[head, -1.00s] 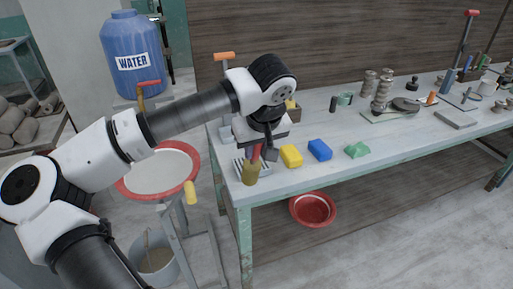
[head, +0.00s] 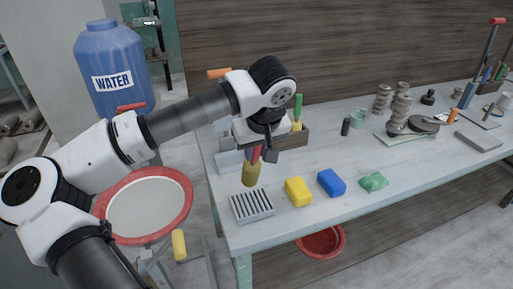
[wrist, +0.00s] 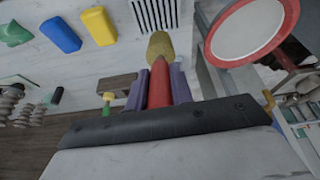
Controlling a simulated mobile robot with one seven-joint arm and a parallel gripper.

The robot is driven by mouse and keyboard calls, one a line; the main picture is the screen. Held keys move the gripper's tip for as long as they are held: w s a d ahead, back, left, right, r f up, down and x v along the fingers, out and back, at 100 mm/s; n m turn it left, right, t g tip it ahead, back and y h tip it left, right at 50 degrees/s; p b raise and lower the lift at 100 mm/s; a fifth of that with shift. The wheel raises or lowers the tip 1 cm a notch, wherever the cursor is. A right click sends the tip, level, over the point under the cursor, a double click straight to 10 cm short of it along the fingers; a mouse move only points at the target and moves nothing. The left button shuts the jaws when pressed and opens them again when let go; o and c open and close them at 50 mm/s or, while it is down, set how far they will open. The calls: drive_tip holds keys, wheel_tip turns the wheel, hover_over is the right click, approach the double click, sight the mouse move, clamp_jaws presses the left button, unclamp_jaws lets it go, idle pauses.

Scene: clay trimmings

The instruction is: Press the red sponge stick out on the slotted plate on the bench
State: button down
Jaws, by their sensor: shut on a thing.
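My gripper (head: 262,150) is shut on the red sponge stick, whose red handle (wrist: 159,82) runs between the two purple-grey fingers in the wrist view. Its tan sponge end (head: 251,174) points down, and also shows in the wrist view (wrist: 160,45). The slotted plate (head: 252,207) is pale grey with dark parallel slots and lies at the bench's near left corner. In the head view the sponge appears just behind the plate's far edge, seemingly above the bench.
Yellow (head: 298,192), blue (head: 331,182) and green (head: 373,181) pieces lie right of the plate on the bench (head: 335,222). A wooden box (head: 290,138) with tools stands behind the gripper. A red-rimmed basin (head: 105,233) is left of the bench.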

sight(256, 171)
drive_tip(key=shift+s+f+b, duration=0.1)
drive_tip(key=shift+f+b, duration=0.2)
drive_tip(key=shift+f, duration=0.45)
drive_tip(key=shift+f+b, duration=0.65)
drive_tip(key=shift+f, duration=1.4)
drive_tip(key=shift+f+b, duration=0.65)
drive_tip(key=shift+b, duration=0.1)
drive_tip(key=shift+r, duration=0.1)
drive_tip(key=shift+r+p, duration=1.55)
drive_tip(key=shift+r, duration=1.9)
